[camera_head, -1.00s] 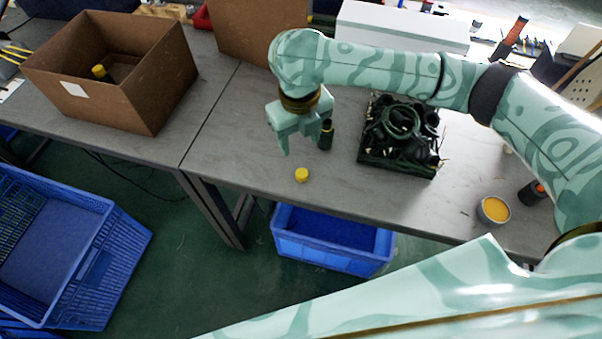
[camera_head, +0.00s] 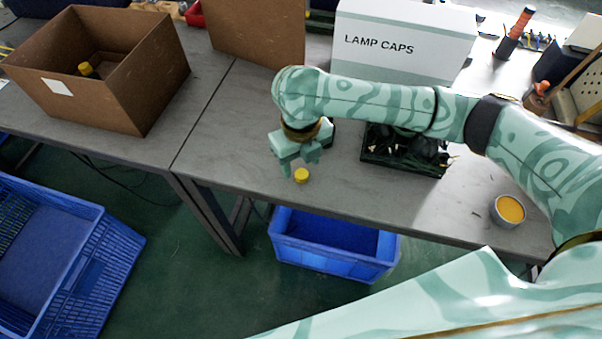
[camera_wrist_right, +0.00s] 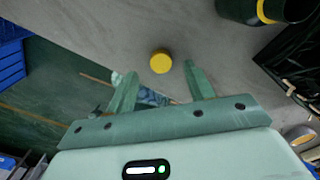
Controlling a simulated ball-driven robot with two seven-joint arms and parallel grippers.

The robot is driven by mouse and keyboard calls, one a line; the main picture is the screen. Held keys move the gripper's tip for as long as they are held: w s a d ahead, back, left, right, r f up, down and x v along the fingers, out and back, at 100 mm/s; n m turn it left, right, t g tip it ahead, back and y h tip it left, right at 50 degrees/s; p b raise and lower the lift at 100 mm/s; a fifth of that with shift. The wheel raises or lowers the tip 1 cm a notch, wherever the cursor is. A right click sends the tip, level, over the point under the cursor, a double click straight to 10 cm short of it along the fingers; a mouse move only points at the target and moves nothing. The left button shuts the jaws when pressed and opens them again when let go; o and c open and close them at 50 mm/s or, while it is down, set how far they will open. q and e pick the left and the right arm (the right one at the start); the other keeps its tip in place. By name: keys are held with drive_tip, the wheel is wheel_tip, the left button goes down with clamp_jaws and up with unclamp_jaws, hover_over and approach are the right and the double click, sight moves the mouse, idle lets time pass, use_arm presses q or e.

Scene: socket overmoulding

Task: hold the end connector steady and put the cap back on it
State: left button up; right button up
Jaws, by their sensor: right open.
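The yellow cap (camera_head: 302,175) lies on the grey table, near its front edge. My right gripper (camera_head: 300,165) is open and low over the table, just behind the cap. In the right wrist view the cap (camera_wrist_right: 160,62) shows just beyond the gap between the two open fingertips (camera_wrist_right: 160,74), with nothing gripped. A dark upright cylinder, seemingly the end connector (camera_head: 331,130), stands behind the gripper and is mostly hidden by it. The right wrist view shows a dark cylindrical part with yellow on it (camera_wrist_right: 235,8) at the top right, cut off by the frame. My left gripper is out of view.
A dark tray of black parts (camera_head: 375,160) stands right of the gripper, partly under my arm. A white LAMP CAPS box (camera_head: 400,45) is behind. An orange-filled cup (camera_head: 509,210) stands at right. A cardboard box (camera_head: 110,85) is at left. Blue crates (camera_head: 330,265) sit below.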

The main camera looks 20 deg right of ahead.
sight(302, 173)
wheel_tip(302, 173, down, 4)
drive_tip(key=shift+r+b, duration=0.15)
drive_tip(key=shift+b, duration=0.6)
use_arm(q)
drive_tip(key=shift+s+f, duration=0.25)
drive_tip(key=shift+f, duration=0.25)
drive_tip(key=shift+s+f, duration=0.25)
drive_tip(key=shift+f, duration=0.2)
use_arm(e)
drive_tip(key=shift+r, duration=0.15)
drive_tip(key=c, duration=1)
drive_tip(key=shift+r, duration=0.1)
drive_tip(key=shift+c, duration=0.2)
